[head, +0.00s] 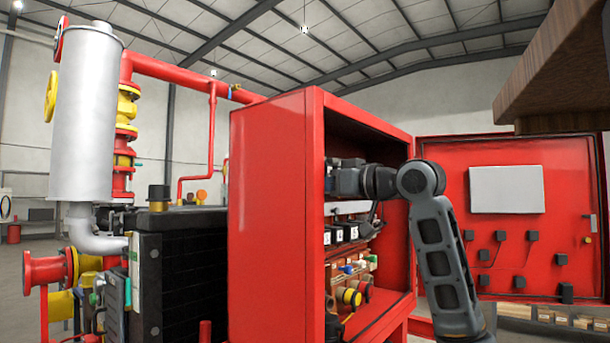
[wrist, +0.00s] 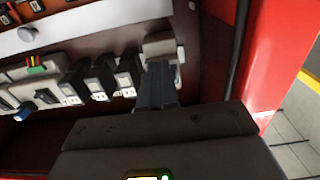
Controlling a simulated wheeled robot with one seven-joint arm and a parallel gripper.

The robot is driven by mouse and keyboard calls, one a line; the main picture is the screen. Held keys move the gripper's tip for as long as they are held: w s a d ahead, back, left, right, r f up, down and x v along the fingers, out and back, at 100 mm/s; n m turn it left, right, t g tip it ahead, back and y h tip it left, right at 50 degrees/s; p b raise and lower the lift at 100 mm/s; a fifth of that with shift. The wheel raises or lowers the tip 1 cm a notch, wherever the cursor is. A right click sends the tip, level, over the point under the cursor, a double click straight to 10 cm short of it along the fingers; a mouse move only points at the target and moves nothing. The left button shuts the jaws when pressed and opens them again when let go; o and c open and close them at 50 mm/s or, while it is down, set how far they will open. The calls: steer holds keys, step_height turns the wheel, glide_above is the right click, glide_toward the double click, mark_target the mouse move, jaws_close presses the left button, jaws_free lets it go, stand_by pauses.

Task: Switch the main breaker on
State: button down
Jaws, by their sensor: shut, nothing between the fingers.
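The red cabinet (head: 275,200) stands open, and my arm reaches into it. In the wrist view my gripper (wrist: 158,70) is shut and empty. Its fingertips are at the lower front of a grey-beige block (wrist: 160,44) at the right end of a breaker row; whether they touch cannot be told. This block may be the main breaker; its label and lever position are hidden by the fingers. Several black breakers (wrist: 101,76) with white labels stand to its left. In the head view numbered black breakers (head: 338,235) show below my gripper.
The red cabinet door (head: 500,255) is swung open at the right. The cabinet's red side wall (wrist: 285,50) is close to the right of my gripper. A dark cable (wrist: 240,50) runs between them. Coloured components (head: 352,268) sit lower in the cabinet.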

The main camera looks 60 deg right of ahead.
steer(key=shift+w+r+p, duration=0.3)
steer(key=shift+r, duration=0.35)
steer(key=shift+r+p, duration=0.2)
steer(key=shift+p, duration=0.1)
steer(key=shift+f, duration=0.15)
steer(key=v, duration=0.7)
steer(key=shift+f, duration=0.2)
steer(key=shift+d, duration=0.1)
stand_by(0.3)
